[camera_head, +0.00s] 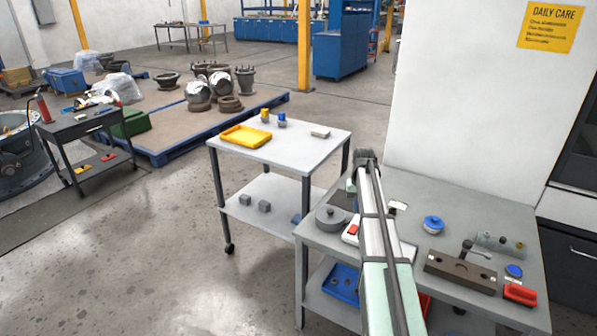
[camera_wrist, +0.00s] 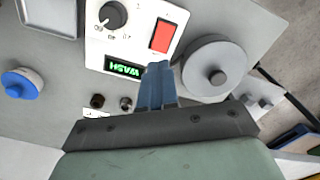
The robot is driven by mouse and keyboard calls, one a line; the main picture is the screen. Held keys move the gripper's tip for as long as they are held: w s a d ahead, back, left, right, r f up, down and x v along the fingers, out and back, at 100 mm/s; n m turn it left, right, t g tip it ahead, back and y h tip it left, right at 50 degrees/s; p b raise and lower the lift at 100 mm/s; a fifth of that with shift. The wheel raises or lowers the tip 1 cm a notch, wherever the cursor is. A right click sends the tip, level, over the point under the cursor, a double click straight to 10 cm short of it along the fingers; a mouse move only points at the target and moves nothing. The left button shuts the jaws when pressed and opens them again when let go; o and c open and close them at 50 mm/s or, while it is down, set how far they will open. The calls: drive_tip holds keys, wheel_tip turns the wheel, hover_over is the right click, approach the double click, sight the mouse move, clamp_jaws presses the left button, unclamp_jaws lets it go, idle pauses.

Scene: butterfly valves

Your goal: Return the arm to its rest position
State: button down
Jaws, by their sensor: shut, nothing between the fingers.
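My arm reaches out over the grey workbench (camera_head: 400,187) in the head view, with its dark wrist end high above the back of the bench. My gripper (camera_wrist: 157,82) shows in the wrist view with its two blue fingers together and nothing between them. Below the fingers is a white control box (camera_wrist: 128,50) with a black dial, a red switch (camera_wrist: 163,35) and a green display reading WASH. The fingertips overlap the box's edge in the picture; I cannot tell the height gap. In the head view, my arm hides part of the box (camera_head: 350,232).
A round grey lidded pot (camera_head: 331,218) stands left of the arm. To the right are a blue-capped part (camera_head: 433,225), a brown block with a lever (camera_head: 460,273) and a red tool (camera_head: 520,293). A cart with a yellow tray (camera_head: 246,136) stands left; a white wall (camera_head: 460,120) rises behind.

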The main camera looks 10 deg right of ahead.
drive_tip(key=s+a+f+n, duration=0.2)
drive_tip(key=s+a+f, duration=0.8)
drive_tip(key=s+a, duration=0.3)
drive_tip(key=s+a+f+n, duration=0.1)
drive_tip(key=s+a+f, duration=0.9)
drive_tip(key=s+a, duration=0.3)
drive_tip(key=s+f+g, duration=0.3)
drive_tip(key=s+f, duration=0.7)
drive_tip(key=s, duration=0.5)
drive_tip(key=s+f+g, duration=0.3)
drive_tip(key=s+f, duration=0.7)
drive_tip(key=s, duration=0.5)
drive_tip(key=shift+a+f+g, duration=0.3)
drive_tip(key=shift+g, duration=0.1)
